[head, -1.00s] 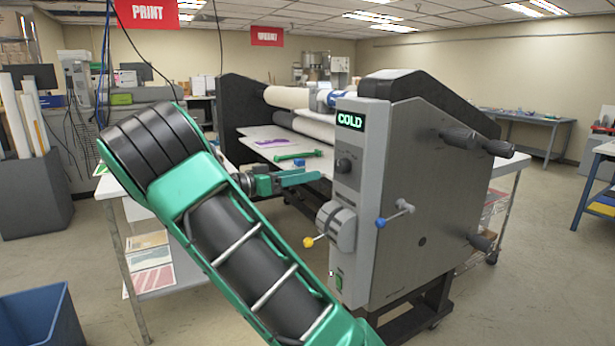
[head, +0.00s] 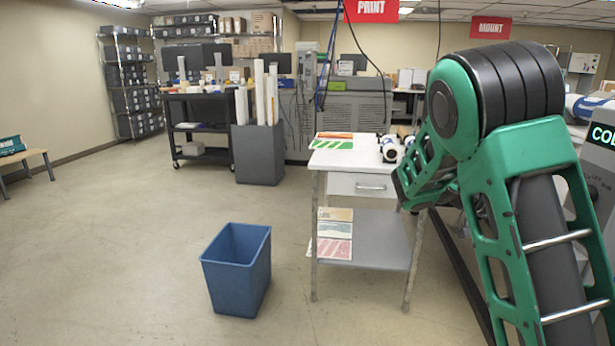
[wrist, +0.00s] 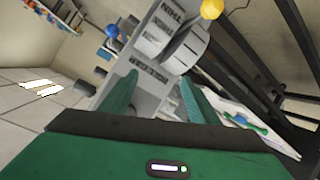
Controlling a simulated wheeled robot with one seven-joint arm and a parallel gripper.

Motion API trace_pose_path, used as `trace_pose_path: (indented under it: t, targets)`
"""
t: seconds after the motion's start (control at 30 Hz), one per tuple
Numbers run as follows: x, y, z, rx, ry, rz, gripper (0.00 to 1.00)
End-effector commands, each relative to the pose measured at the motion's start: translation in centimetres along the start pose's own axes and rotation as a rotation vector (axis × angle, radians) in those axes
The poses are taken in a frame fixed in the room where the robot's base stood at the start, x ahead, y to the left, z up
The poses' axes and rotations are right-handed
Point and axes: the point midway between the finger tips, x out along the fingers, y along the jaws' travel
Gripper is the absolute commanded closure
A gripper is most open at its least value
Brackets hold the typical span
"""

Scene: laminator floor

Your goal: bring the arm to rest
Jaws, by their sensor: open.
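My gripper (wrist: 158,88) shows in the wrist view with its two green fingers spread apart and nothing between them. The grey front panel of the laminator (wrist: 150,88) is beyond the fingertips; I cannot tell how far. In the head view my green arm is bent on the right side, and my gripper cannot be made out there. The arm covers much of the laminator, and a strip of its panel (head: 604,180) shows at the right edge.
A blue bin (head: 238,275) stands on open floor. A white-topped table (head: 350,158) stands left of my arm. A grey box of rolls (head: 258,152) and a dark cart (head: 190,125) are behind. A green tool (wrist: 243,122) lies on the laminator's bed.

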Motion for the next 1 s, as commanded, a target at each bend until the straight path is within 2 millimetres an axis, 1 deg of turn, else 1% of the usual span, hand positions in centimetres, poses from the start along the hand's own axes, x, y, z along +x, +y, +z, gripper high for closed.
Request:
trace_pose_path:
  t: [0.03, 0.13, 0.27, 0.37, 0.47, 0.57, 0.6, 0.7, 0.8, 1.0]
  targets:
    - [0.4, 0.0, 1.3, -0.042, -0.063, -0.056, 0.45]
    - [0.0, -0.5, 3.9, -0.138, -0.165, -0.180, 0.45]
    - [-1.7, -0.8, 7.2, -0.256, -0.270, -0.354, 0.45]
    - [-3.9, -0.6, 9.5, -0.344, -0.325, -0.494, 0.45]
    - [-6.7, 0.0, 11.7, -0.433, -0.361, -0.637, 0.45]
    - [-9.9, 0.9, 13.7, -0.520, -0.374, -0.780, 0.45]
    - [-11.2, 1.4, 14.4, -0.554, -0.374, -0.836, 0.45]
    - [-14.2, 2.7, 16.1, -0.632, -0.363, -0.955, 0.45]
    - [-16.7, 3.9, 17.5, -0.697, -0.343, -1.050, 0.45]
    - [-20.5, 6.3, 19.9, -0.803, -0.297, -1.190, 0.45]
